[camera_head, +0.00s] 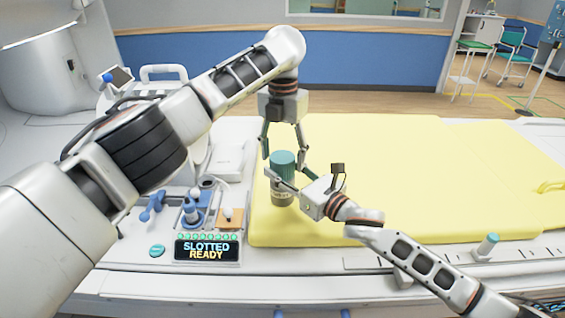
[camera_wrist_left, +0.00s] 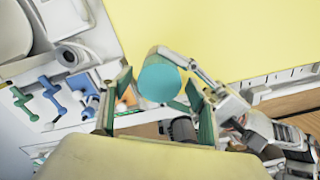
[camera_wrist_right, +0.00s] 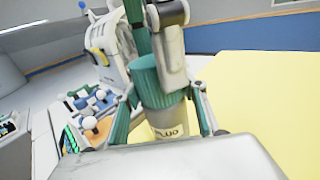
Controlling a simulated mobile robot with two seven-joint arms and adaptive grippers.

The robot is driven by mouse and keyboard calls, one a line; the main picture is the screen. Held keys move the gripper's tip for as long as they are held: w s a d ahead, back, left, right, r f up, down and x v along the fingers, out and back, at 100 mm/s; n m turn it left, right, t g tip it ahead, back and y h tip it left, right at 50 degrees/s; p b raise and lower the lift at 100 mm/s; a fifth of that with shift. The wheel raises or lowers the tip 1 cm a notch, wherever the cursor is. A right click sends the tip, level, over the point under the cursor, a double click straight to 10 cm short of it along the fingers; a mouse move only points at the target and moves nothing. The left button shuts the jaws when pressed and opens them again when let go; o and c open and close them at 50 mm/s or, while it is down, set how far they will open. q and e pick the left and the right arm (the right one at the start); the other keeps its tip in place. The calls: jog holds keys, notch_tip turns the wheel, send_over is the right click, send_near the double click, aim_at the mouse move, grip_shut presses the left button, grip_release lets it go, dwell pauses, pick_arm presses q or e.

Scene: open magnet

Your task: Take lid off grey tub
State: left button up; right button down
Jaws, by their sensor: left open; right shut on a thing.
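The grey tub (camera_head: 282,196) stands upright at the left edge of the yellow mattress, with a dark label on its side. Its teal lid (camera_head: 283,158) is on top. The tub (camera_wrist_right: 168,122) and lid (camera_wrist_right: 146,68) also show in the right wrist view. My right gripper (camera_head: 284,178) is shut on the tub's body from the right, one finger on each side. My left gripper (camera_head: 284,148) points down from above, open, with its fingers apart around the lid. In the left wrist view the lid (camera_wrist_left: 159,79) lies between and beyond the open fingers.
A yellow mattress (camera_head: 400,170) gives wide free room to the right. A small teal-capped vial (camera_head: 487,245) stands at the front right.

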dwell(0.3)
jog(key=c, duration=1.1)
grip_release()
